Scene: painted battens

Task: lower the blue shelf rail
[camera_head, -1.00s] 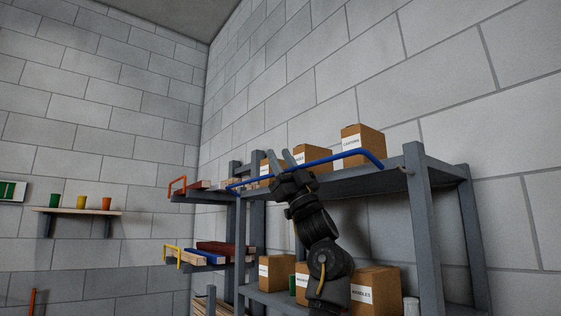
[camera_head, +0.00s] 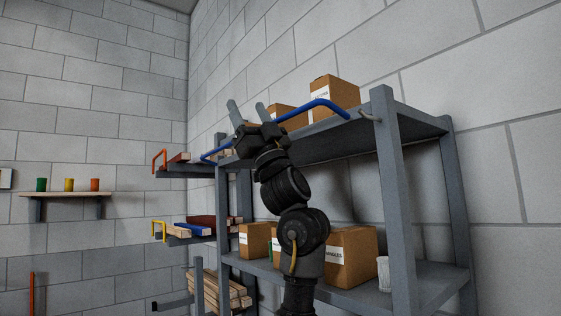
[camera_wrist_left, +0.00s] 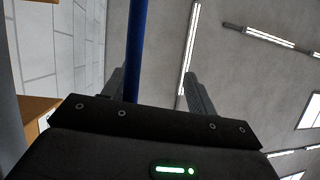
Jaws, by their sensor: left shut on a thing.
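The blue shelf rail (camera_head: 318,104) runs along the front of the top shelf (camera_head: 330,135), bent down at its right end. In the head view it stands a little above the shelf's front edge. My left gripper (camera_head: 248,112) is at the rail, left of its middle, with both fingers pointing up. In the left wrist view the blue rail (camera_wrist_left: 136,45) runs between the fingers (camera_wrist_left: 158,88), close to the left one. My right gripper is not in view.
Cardboard boxes (camera_head: 335,90) stand on the top shelf behind the rail, and more boxes (camera_head: 352,255) on the shelf below. A grey post (camera_head: 393,190) stands right of the rail. Side racks with battens (camera_head: 210,222) are at the left. A small shelf holds cups (camera_head: 69,185).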

